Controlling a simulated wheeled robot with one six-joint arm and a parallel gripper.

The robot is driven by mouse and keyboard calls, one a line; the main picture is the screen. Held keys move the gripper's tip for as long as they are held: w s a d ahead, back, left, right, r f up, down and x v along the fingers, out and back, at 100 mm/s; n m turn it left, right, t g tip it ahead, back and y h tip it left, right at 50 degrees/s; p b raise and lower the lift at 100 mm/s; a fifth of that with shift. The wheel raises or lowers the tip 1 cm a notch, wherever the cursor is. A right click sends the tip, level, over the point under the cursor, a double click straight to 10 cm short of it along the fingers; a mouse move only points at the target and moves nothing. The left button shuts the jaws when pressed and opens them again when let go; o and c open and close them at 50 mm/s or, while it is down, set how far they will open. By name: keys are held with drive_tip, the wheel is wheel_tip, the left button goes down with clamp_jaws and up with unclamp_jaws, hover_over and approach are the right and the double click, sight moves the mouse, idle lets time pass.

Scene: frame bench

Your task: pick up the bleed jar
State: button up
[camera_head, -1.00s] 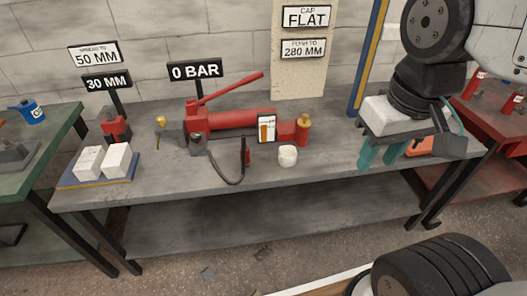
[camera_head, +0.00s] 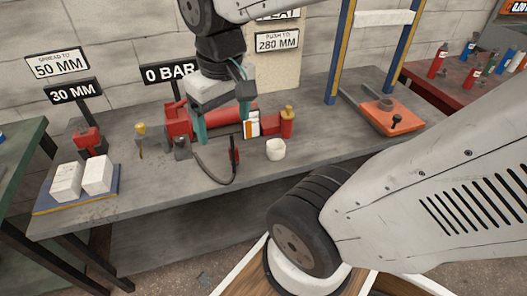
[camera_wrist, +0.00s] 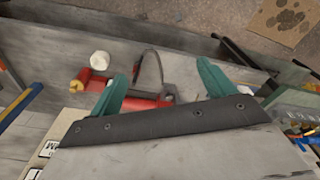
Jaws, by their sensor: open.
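The bleed jar looks to be the small whitish pot (camera_head: 276,150) standing upright on the grey bench, right of the hose and in front of the red pump's right end. The fingers hide part of the pump in the head view.
The red hand pump (camera_head: 178,124) has a black hose (camera_head: 217,179) looping towards the bench front. White blocks (camera_head: 97,174) sit on a blue tray at left. Bare bench (camera_head: 335,140) lies right of the pot.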

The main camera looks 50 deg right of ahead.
drive_tip(key=w+d+f+m, duration=0.2)
drive_tip(key=w+d+f, duration=0.5)
drive_tip(key=d, duration=0.2)
drive_tip(key=m+g, duration=0.1)
drive_tip(key=m, duration=0.2)
approach(276, 149)
drive_tip(key=s+a+r, duration=0.1)
drive_tip(key=a, duration=0.3)
drive_tip(key=f, duration=0.2)
drive_tip(key=d+f, duration=0.1)
drive_tip(key=f, duration=0.5)
drive_tip(key=shift+s+d, duration=0.2)
drive_tip(key=shift+d, duration=0.2)
drive_tip(key=c, duration=1.1)
